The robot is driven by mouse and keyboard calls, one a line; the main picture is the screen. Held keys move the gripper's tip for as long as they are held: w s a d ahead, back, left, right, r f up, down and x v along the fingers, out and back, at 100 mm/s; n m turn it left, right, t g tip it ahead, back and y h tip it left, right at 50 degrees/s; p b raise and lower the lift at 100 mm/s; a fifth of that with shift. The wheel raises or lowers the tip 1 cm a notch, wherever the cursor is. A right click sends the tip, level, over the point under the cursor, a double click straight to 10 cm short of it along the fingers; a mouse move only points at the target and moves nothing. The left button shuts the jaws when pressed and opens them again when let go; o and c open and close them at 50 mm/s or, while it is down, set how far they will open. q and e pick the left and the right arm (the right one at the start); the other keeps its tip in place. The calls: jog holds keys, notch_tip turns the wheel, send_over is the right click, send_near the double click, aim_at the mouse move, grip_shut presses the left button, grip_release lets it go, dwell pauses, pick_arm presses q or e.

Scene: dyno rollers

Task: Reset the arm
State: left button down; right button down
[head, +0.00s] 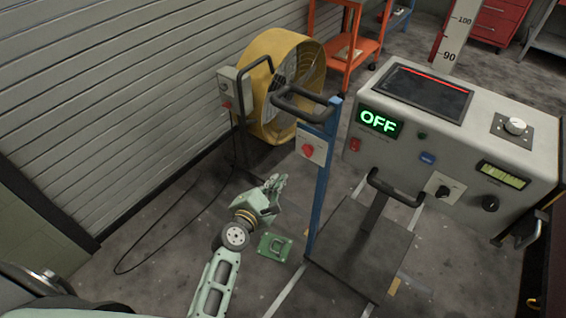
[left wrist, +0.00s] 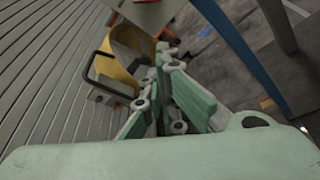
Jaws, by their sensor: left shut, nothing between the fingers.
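My left arm reaches in from the bottom of the head view. Its green left gripper (head: 276,184) is shut and empty, held in front of the yellow fan and to the left of the blue post (head: 325,180). In the left wrist view the fingers of the left gripper (left wrist: 165,58) are together with nothing between them, pointing toward the yellow fan. My right gripper is not in view.
The yellow drum fan (head: 262,118) stands by the slatted wall (head: 120,90). A red button box (head: 312,147) is on the blue post. A grey console (head: 470,150) with a lit OFF sign (head: 379,122) stands at right. Floor left of my arm is clear except for a cable.

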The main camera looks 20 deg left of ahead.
pick_arm(q)
jog(key=shift+s, duration=0.1)
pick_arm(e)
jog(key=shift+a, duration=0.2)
